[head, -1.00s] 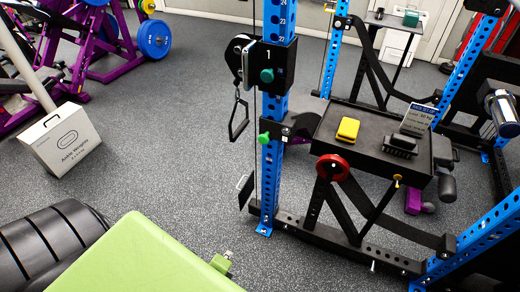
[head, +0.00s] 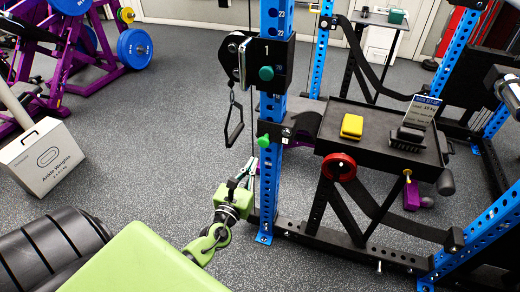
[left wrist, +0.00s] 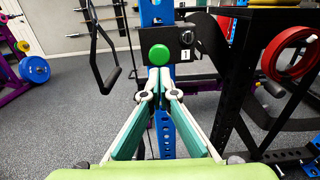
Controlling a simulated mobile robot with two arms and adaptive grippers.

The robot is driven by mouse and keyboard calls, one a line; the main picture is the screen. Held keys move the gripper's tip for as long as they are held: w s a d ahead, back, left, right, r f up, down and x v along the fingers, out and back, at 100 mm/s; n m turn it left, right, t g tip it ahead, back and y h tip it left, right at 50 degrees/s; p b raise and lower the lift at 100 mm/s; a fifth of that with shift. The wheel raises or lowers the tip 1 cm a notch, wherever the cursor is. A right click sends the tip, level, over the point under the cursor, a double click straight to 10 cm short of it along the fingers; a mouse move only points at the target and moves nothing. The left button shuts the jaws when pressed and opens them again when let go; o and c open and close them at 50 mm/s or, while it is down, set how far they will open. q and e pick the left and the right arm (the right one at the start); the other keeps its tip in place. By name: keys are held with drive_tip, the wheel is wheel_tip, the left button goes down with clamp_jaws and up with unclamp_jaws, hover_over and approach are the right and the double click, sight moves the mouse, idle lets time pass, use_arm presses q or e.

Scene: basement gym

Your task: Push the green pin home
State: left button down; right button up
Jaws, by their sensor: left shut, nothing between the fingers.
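The green pin (head: 263,141) has a round bright green knob and sticks out of a black bracket on the blue upright (head: 270,190). In the left wrist view the knob (left wrist: 159,56) faces me, just above my fingertips in the picture. My left gripper (head: 252,164) is shut and empty, a little below and left of the knob in the head view. In the left wrist view its fingertips (left wrist: 159,74) meet in front of the upright. I cannot tell whether they touch the knob. The pin's shaft is hidden. My right gripper is not in view.
A darker green knob (head: 266,73) sits higher on the upright. A black handle (head: 234,122) hangs to its left. Right of it, a black shelf (head: 345,106) holds a yellow block (head: 351,126), with a red disc (head: 339,167) below.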

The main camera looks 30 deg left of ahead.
sight(263, 144)
use_arm(q)
drive_tip(key=x, duration=0.6)
drive_tip(key=shift+w, duration=0.1)
drive_tip(key=shift+w+a, duration=0.1)
drive_tip(key=shift+w, duration=0.45)
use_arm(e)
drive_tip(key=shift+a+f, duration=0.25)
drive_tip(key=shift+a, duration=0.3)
use_arm(q)
drive_tip(key=shift+w+b, duration=0.15)
drive_tip(key=shift+b, duration=0.15)
